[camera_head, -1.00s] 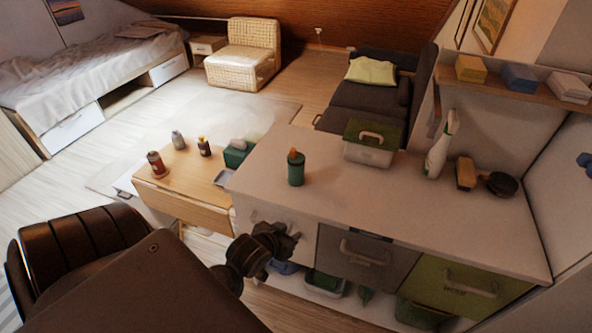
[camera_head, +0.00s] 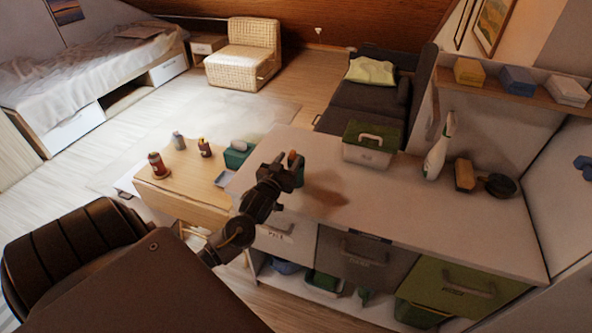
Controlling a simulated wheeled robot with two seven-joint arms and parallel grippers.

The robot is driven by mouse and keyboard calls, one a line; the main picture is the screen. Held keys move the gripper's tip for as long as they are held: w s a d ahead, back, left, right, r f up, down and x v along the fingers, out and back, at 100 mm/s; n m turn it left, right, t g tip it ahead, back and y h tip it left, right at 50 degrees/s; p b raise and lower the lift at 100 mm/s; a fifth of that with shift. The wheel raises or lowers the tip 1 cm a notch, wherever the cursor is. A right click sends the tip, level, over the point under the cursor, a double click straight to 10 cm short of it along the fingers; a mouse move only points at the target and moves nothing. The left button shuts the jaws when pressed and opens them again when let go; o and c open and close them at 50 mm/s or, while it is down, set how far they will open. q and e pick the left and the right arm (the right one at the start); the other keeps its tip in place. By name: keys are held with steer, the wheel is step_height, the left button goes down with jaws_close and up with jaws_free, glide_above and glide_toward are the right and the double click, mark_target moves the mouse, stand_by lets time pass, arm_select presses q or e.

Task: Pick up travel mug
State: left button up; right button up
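The travel mug (camera_head: 293,156) is green with an orange-brown lid. It is upright near the left end of the white counter (camera_head: 365,205). My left gripper (camera_head: 284,171) is at the mug, in front of it and overlapping it in the picture. The gripper and wrist hide much of the mug's body; the lid and a bit of green still show. I cannot tell whether the fingers touch or close on it. My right gripper is out of view.
A green-lidded box (camera_head: 369,145) stands behind the mug to the right. A spray bottle (camera_head: 437,155), a brush (camera_head: 464,175) and a dark round item (camera_head: 498,185) are farther right. A wooden table (camera_head: 185,185) with several bottles is at left. The counter's middle is clear.

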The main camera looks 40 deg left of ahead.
mark_target(291, 155)
arm_select(q)
steer(key=shift+w, duration=0.3)
steer(key=shift+w+a+r, duration=0.1)
steer(key=p+x, duration=0.2)
steer(key=x, duration=0.2)
steer(key=shift+w+a, duration=0.15)
steer(key=shift+a, duration=0.05)
steer(key=shift+w+a, duration=0.1)
steer(key=shift+w, duration=0.2)
steer(key=shift+s, duration=0.1)
jaws_close()
